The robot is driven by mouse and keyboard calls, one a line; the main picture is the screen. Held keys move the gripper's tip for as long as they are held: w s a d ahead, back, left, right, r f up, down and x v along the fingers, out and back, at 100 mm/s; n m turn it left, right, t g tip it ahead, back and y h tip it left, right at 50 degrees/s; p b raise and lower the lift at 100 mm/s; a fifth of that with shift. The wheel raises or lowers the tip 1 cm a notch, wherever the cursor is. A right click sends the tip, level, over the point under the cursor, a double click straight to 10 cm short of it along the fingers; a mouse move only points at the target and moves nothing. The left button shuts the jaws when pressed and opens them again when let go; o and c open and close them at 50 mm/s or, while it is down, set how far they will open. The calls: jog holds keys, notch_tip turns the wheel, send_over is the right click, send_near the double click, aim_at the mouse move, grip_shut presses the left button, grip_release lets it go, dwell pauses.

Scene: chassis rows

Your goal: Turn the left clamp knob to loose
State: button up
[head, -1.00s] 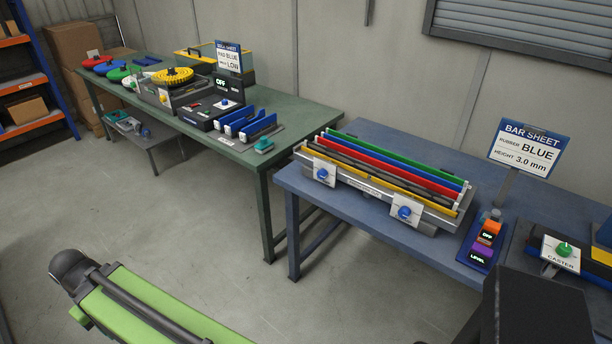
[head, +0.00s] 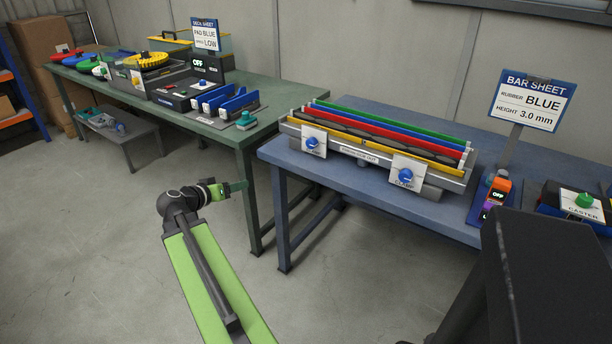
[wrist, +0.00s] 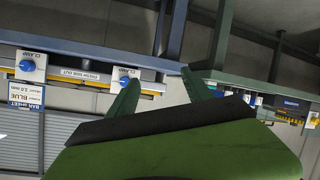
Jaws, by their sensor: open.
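The left clamp knob (head: 312,142) is a blue knob on a white plate at the left front of the bar fixture (head: 365,152) on the blue table. In the wrist view, which is upside down, the left knob (wrist: 124,81) shows just behind one finger, partly covered. My gripper (head: 240,187) is apart from the knob, to its left and lower, in front of the tables. Its two green fingers (wrist: 160,92) are spread with nothing between them. I cannot read the knob's setting.
The right clamp knob (head: 406,174) is on the same front face. A bar sheet sign (head: 532,100) and a switch box (head: 497,192) stand to its right. The green table (head: 190,125) is to the left.

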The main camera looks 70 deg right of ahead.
jog(key=s+d+r+m+g+h+b, duration=0.3)
jog(key=s+d+m+h+b, duration=0.1)
jog(key=s+d, duration=0.65)
send_near(308, 144)
jog(key=shift+n, duration=0.3)
jog(key=x, duration=0.8)
jog(key=shift+s+d, duration=0.15)
jog(key=shift+d, duration=0.1)
jog(key=shift+c, duration=0.5)
